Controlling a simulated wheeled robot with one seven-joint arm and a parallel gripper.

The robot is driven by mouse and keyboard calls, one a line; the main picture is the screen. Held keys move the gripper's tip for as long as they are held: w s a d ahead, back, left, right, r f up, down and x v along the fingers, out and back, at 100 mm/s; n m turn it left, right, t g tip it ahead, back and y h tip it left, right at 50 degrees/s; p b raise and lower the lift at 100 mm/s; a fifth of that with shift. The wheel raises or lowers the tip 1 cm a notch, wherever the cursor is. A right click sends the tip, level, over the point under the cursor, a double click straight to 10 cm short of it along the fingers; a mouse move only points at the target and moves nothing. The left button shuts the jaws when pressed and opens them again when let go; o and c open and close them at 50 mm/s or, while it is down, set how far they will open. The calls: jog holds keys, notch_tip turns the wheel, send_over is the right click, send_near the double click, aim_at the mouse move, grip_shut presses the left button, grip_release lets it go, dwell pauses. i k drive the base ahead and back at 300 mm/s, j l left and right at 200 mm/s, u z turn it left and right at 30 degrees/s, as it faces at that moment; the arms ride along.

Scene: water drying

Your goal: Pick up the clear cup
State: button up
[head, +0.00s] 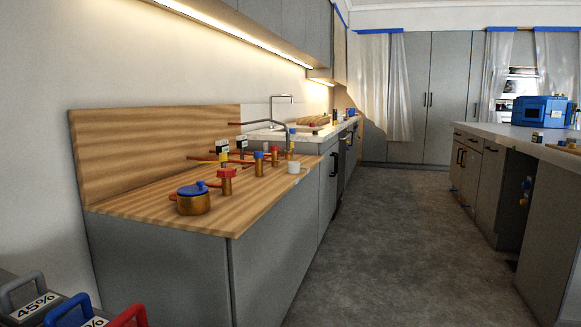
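A small whitish cup (294,167) stands upright near the right edge of the wooden counter (130,208). It looks pale and could be the clear cup, but it is too small to tell whether it is see-through. Several copper-coloured objects stand to its left on the same counter. My gripper is not in view.
A copper pot with a blue lid (193,200) and a copper item with a red top (227,182) stand nearer on the counter. Bins (35,295) sit at the lower left. The grey floor (395,225) is clear up to the island (485,180).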

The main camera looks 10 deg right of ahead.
aim_at(293, 167)
jog(key=i+l+u, duration=0.35)
jog(key=i+l, duration=0.7)
